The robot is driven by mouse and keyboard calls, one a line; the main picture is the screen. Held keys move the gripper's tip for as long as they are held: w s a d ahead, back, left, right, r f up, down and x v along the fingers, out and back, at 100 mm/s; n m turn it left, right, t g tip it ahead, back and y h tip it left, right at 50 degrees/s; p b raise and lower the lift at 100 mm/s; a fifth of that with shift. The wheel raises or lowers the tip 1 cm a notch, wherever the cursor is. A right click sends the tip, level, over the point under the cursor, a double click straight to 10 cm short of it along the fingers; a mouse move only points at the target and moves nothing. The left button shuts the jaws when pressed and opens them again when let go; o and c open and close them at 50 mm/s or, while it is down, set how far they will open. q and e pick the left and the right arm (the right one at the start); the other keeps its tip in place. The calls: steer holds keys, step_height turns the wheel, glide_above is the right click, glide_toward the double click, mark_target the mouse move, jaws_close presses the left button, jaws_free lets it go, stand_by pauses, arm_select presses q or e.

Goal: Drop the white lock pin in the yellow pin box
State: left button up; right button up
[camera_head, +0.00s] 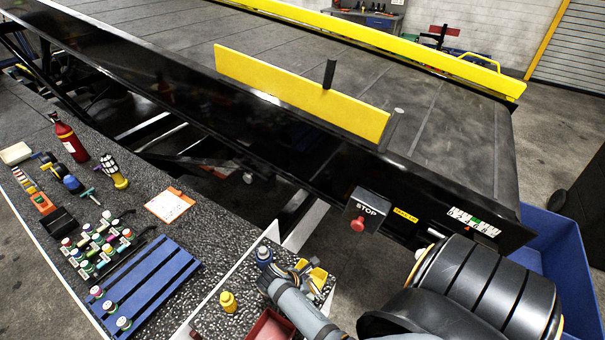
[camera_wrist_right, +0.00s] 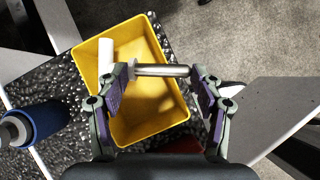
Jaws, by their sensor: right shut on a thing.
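The white lock pin (camera_wrist_right: 106,55) has a white cylindrical handle and what looks like its steel shaft (camera_wrist_right: 160,71). My right gripper (camera_wrist_right: 162,84) is shut on the shaft, with the handle beyond the left finger. The yellow pin box (camera_wrist_right: 150,117) is open at the top and lies below the pin in the wrist view; the height gap is hard to judge. In the head view my right gripper (camera_head: 301,269) is over the near bench corner and partly covers the yellow box (camera_head: 318,278). My left gripper is not in view.
A blue bottle (camera_wrist_right: 38,122) stands just left of the box; it also shows in the head view (camera_head: 264,255). A yellow bottle (camera_head: 228,301) and a red tray (camera_head: 270,327) are nearby. The belt loader with its stop button (camera_head: 358,224) stands behind.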

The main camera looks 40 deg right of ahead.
steer(key=shift+s, duration=0.1)
steer(key=o, duration=1.3)
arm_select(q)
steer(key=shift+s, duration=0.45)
arm_select(e)
step_height(320, 180, up, 10)
steer(key=shift+r, duration=0.1)
